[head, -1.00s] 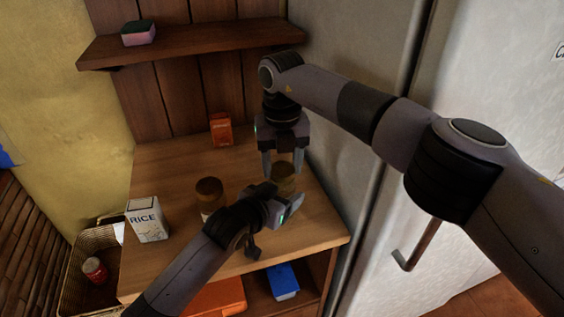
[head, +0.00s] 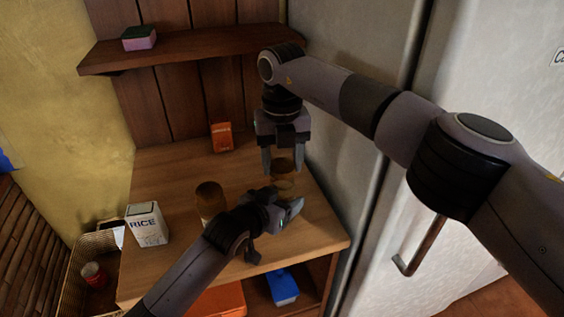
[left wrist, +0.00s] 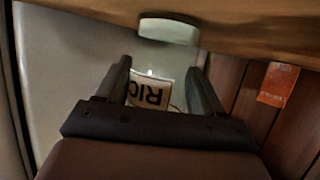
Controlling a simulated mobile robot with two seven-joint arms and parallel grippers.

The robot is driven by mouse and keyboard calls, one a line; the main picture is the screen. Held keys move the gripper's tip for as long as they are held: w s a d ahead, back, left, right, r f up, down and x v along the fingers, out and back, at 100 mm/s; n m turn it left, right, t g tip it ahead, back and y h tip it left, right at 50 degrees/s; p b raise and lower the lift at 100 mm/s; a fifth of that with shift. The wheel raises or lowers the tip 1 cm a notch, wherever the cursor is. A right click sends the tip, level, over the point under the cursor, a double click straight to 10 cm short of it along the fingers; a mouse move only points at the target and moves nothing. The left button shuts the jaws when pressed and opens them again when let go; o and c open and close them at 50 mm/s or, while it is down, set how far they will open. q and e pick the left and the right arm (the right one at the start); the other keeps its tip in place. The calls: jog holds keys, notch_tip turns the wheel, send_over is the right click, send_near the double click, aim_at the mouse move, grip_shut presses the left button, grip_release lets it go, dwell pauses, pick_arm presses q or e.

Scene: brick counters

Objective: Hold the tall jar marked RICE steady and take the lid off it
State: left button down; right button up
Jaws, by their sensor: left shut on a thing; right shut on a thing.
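The tall glass jar marked RICE (head: 284,183) stands at the right of the counter. In the left wrist view its label (left wrist: 150,94) shows upside down between my left gripper's fingers. My left gripper (head: 290,203) is shut on the jar's body from the side. The left gripper hides the jar's lower part in the head view.
Another brown-lidded jar (head: 209,195) stands left of my grippers, close to my left arm. A white RICE box (head: 147,225) stands at the counter's left, an orange box (head: 221,137) at the back. The fridge (head: 350,130) borders the right side. The counter's middle back is clear.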

aim_at(282, 166)
jog(key=shift+r, duration=0.1)
jog(key=shift+r, duration=1.95)
pick_arm(q)
jog(key=shift+c, duration=0.3)
grip_release()
jog(key=shift+a, duration=0.1)
